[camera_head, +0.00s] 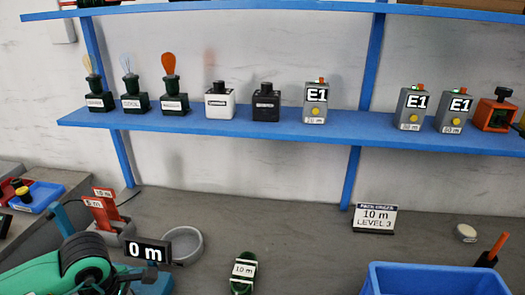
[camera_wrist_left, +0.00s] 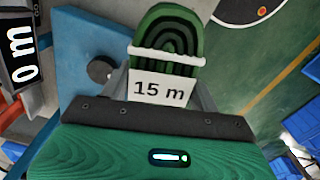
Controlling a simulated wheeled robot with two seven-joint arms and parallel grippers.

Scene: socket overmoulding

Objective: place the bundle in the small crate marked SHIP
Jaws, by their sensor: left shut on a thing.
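A dark green coiled bundle (camera_wrist_left: 168,42) with a white band and a "15 m" label fills the upper middle of the left wrist view. My left gripper (camera_wrist_left: 165,84) is shut on it, with a finger on each side of the label. In the head view my left arm (camera_head: 60,268) comes in at the lower left; its fingers and the held bundle are not visible there. Another green bundle (camera_head: 243,272), labelled "10 m", stands on the grey bench. A blue crate (camera_head: 437,281) is at the lower right, cut off by the frame; no SHIP marking is readable. My right gripper is not in view.
A sign (camera_head: 375,218) reading "10 m LEVEL 3" stands behind the crate. A "0 m" display (camera_head: 148,251) and a round grey dish (camera_head: 186,246) are near my left arm. A blue shelf (camera_head: 240,127) holds several devices. The bench between the bundle and crate is clear.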

